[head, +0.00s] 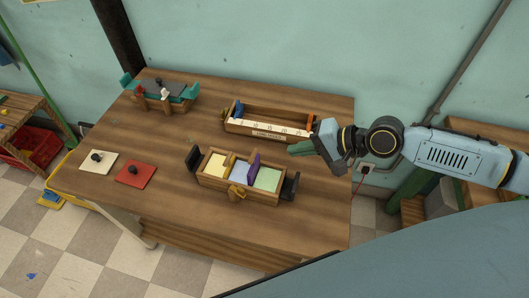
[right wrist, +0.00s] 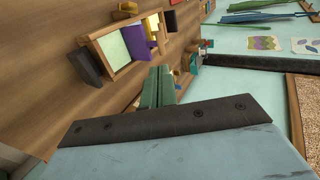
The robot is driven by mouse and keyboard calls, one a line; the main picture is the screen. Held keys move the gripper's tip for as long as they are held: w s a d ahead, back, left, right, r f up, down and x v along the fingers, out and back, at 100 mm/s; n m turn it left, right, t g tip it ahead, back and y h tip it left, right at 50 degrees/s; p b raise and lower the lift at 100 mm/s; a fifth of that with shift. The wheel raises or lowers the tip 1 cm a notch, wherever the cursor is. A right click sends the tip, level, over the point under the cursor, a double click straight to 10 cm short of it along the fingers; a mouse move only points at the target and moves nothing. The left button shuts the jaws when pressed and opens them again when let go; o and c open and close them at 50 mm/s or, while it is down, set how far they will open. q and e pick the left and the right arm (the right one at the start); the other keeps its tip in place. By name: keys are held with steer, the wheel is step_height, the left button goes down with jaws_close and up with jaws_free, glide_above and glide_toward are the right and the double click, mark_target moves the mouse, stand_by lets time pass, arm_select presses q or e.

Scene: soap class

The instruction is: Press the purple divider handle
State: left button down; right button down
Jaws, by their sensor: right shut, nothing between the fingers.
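The purple divider handle (head: 253,168) stands up from the wooden soap mould (head: 212,180) near the middle of the table, between a whitish slab and a pale green slab. In the right wrist view the purple divider (right wrist: 140,40) shows beyond the fingers. My right gripper (head: 292,149) is shut and empty, with green fingers. It is in the air to the upper right of the divider, apart from it. The fingers also show in the right wrist view (right wrist: 158,82). My left gripper is not in view.
A long wooden box (head: 268,124) with a white marked strip lies behind the mould. A white plate (head: 98,164) and a red plate (head: 135,174), each with a black knob, lie at the left. A teal-handled box (head: 160,92) stands at the back left. The front table area is clear.

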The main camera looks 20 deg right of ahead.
glide_above(255, 168)
steer(key=s+d, duration=0.1)
steer(key=d, duration=0.1)
step_height(255, 168, down, 6)
steer(key=shift+s+d+r, duration=0.1)
steer(key=shift+s+d, duration=0.05)
step_height(255, 168, down, 6)
steer(key=b, duration=0.3)
steer(key=shift+r, duration=0.2)
steer(key=shift+s+r, duration=0.1)
steer(key=shift+s, duration=0.05)
